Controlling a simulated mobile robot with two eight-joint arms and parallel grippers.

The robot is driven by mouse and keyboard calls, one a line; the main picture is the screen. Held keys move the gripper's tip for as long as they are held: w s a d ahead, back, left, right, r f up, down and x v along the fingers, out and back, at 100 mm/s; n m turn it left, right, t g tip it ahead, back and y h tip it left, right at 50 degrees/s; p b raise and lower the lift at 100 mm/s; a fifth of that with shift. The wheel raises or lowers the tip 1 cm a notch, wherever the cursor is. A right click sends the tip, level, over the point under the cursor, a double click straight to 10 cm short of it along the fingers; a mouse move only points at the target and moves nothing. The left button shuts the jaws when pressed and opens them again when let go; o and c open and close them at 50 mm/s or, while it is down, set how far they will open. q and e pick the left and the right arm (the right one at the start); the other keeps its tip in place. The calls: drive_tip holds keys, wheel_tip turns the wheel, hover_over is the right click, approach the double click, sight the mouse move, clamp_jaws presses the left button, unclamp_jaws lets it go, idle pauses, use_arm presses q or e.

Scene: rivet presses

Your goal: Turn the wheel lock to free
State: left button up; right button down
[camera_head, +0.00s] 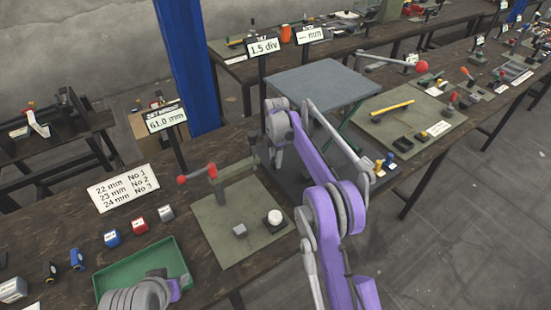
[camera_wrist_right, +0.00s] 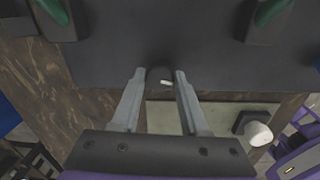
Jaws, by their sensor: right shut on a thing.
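In the right wrist view, my right gripper (camera_wrist_right: 160,76) has its two grey fingers on either side of a small dark round knob with a white mark (camera_wrist_right: 165,82), which looks like the wheel lock. The fingers are shut on it. The knob sits at the near edge of a dark base plate (camera_wrist_right: 115,55). In the head view, my purple right arm covers the knob. It reaches to a stand with a flat grey top (camera_head: 320,82) and green legs (camera_head: 345,135). My left arm shows only at the bottom left, over a green tray; its fingers are not seen.
A mat (camera_head: 212,228) with a red-knobbed lever press (camera_head: 211,171) and a white-topped post (camera_head: 274,217) lies left of my right arm. The green tray (camera_head: 165,248) is at the lower left. A blue column (camera_head: 187,65) stands behind. A red-ended bar (camera_head: 421,66) is beyond the stand.

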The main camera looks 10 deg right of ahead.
drive_tip(key=shift+c, duration=2.1)
unclamp_jaws()
